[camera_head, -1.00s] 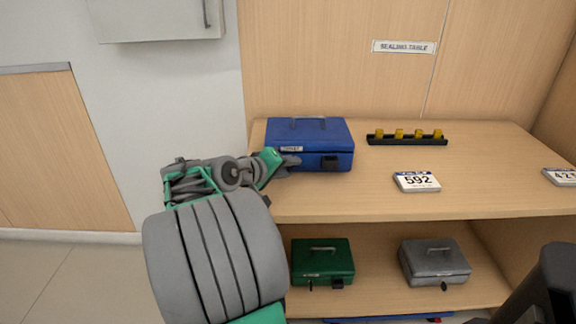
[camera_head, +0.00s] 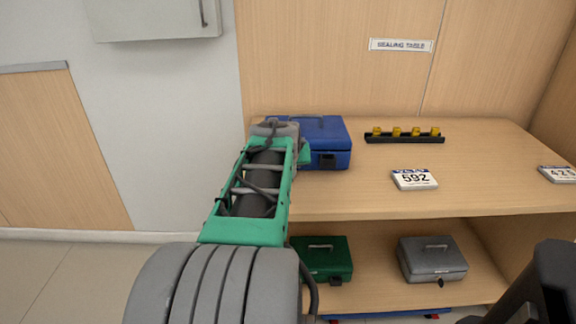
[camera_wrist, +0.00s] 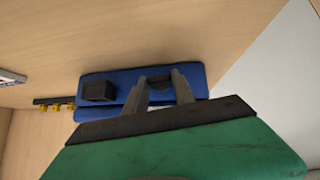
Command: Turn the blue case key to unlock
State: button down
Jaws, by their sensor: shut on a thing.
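The blue case (camera_head: 334,142) stands shut on the upper shelf at its left end. Its black latch (camera_head: 328,161) is on the front and also shows in the wrist view (camera_wrist: 98,91). My gripper (camera_wrist: 158,85) is at the case front, beside the latch. Its two grey fingers close on a small dark piece, seemingly the case key (camera_wrist: 158,79); most of it is hidden. How far the key is turned cannot be told. In the head view my arm hides the fingers, the key and the case's left front.
A black rack with yellow pieces (camera_head: 405,138) and number cards (camera_head: 414,180) lie on the upper shelf (camera_head: 480,180). A green case (camera_head: 325,262) and a grey case (camera_head: 432,260) stand on the lower shelf. A wall cabinet (camera_head: 150,18) hangs at upper left.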

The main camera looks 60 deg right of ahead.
jog(key=shift+s+m+t, duration=0.1)
jog(key=shift+m+t, duration=0.2)
jog(key=shift+t, duration=0.2)
jog(key=c, duration=1.3)
grip_release()
jog(key=p+v, duration=0.1)
jog(key=v, duration=0.6)
jog(key=shift+s+a+r, duration=0.1)
jog(key=shift+s+r, duration=0.05)
jog(key=shift+r, duration=0.2)
